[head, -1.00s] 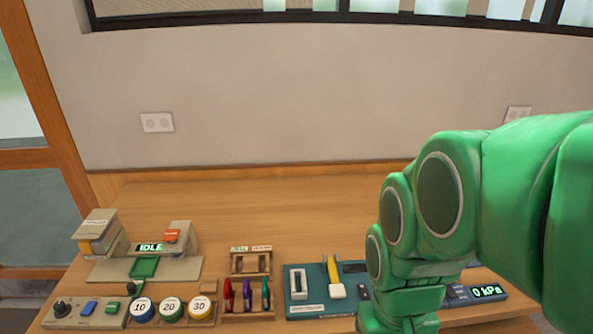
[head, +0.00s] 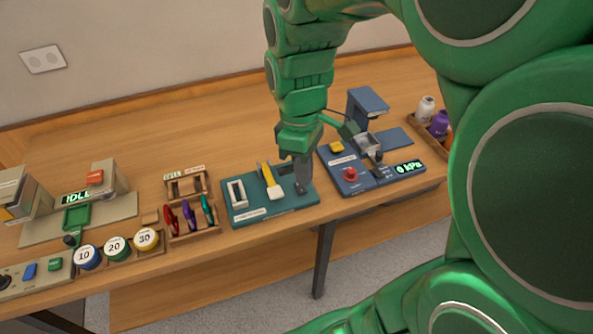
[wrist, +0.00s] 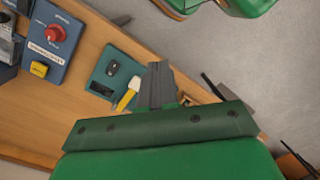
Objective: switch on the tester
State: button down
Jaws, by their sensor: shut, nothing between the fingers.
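A blue device (head: 372,172) has a red knob (head: 350,174), a yellow block (head: 336,147) and a lit display (head: 408,167) reading 0 kPa. A teal unit (head: 250,210) to its left bears a white slotted plate (head: 237,194) and a yellow lever (head: 268,178) with a white end. I cannot read which one is labelled tester. My gripper (head: 302,188) is shut and empty, pointing down over the teal unit's right side. It hides the small dark switch there in the head view. The wrist view shows that dark switch (wrist: 112,68) left of my gripper fingers (wrist: 157,70).
A rack with coloured tools (head: 187,216) and numbered round pieces (head: 115,248) stand left of the teal unit. A grey-beige machine (head: 110,205) showing IDLE is farther left. Bottles (head: 438,124) stand at far right. The table's back middle is clear.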

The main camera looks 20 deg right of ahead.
aim_at(303, 191)
jog(key=w+d+f+n, duration=0.2)
jog(key=w+n, duration=0.2)
jog(key=w, duration=0.2)
jog(key=w+d+f+n, duration=0.2)
jog(key=w+n, duration=0.2)
jog(key=w, duration=0.3)
jog(key=shift+d, duration=0.15)
jog(key=shift+w, duration=0.1)
jog(key=shift+f, duration=0.15)
jog(key=f, duration=0.4)
jog(key=s+f, duration=0.1)
jog(key=f, duration=0.3)
jog(key=s+f, duration=0.1)
jog(key=f, duration=0.4)
jog(key=shift+s, duration=0.1)
jog(key=shift+f, duration=0.3)
jog(key=shift+s+f, duration=0.2)
jog(key=shift+f, duration=0.05)
jog(key=shift+w+r, duration=0.1)
jog(key=shift+w, duration=0.15)
